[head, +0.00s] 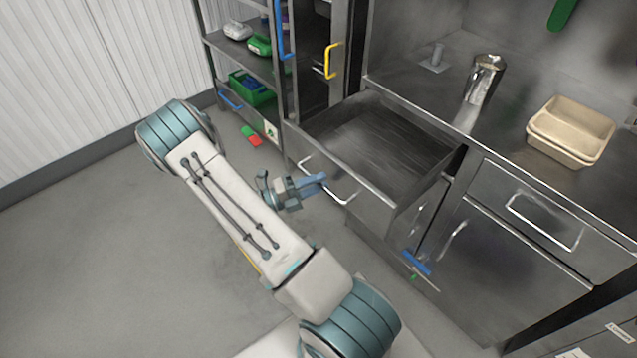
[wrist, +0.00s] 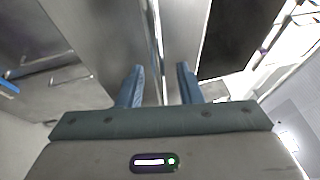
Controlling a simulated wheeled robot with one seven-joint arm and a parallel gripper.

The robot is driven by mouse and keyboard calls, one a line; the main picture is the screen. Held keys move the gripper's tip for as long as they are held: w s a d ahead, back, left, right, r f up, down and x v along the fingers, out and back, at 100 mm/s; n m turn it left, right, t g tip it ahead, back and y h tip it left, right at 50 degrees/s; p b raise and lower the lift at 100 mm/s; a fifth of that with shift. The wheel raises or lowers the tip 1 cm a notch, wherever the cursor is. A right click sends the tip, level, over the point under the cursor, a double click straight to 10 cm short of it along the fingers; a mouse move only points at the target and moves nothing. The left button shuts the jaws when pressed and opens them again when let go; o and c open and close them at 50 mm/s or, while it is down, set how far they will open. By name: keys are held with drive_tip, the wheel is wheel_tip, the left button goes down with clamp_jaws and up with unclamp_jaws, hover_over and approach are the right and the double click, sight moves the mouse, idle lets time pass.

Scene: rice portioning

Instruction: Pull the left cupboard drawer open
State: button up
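The left cupboard drawer (head: 378,212) stands pulled well out of the steel counter in the head view, and its empty inside shows. Its bar handle (head: 337,197) is on the front face. My gripper (head: 318,180) is at the handle, with its blue fingers over the bar's middle part. In the wrist view, my gripper's fingers (wrist: 160,70) are apart, with a thin bright bar (wrist: 157,35) running between them. A gap shows on both sides of the bar, so the fingers do not look closed on it. Exact contact is hidden.
To the right, a second drawer (head: 540,222) is shut. A steel container (head: 484,80) and beige tubs (head: 570,135) stand on the counter. A shelf unit (head: 240,55) with green and white items stands behind left. The floor (head: 130,240) at left is clear.

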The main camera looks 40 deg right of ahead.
drive_tip(key=b+v, duration=0.1)
drive_tip(key=v, duration=1.2)
drive_tip(key=shift+b, duration=0.35)
drive_tip(key=shift+a, duration=0.15)
drive_tip(key=s+a+r+m+t+y+p, duration=0.1)
drive_tip(key=s+a+r+m+t+y, duration=0.1)
drive_tip(key=s+r+m+y, duration=0.3)
drive_tip(key=s+a+r+m+t+y+p, duration=0.1)
drive_tip(key=s+r+m+y, duration=0.4)
drive_tip(key=r+m, duration=0.5)
drive_tip(key=s+a+r+m+t+y+p, duration=0.1)
drive_tip(key=s+a+r+m+t+y, duration=0.2)
drive_tip(key=m, duration=1.4)
drive_tip(key=shift+s+a+r+t+y, duration=0.3)
drive_tip(key=shift+s+r+t+y, duration=0.95)
drive_tip(key=shift+r+y, duration=1.75)
drive_tip(key=shift+f, duration=0.15)
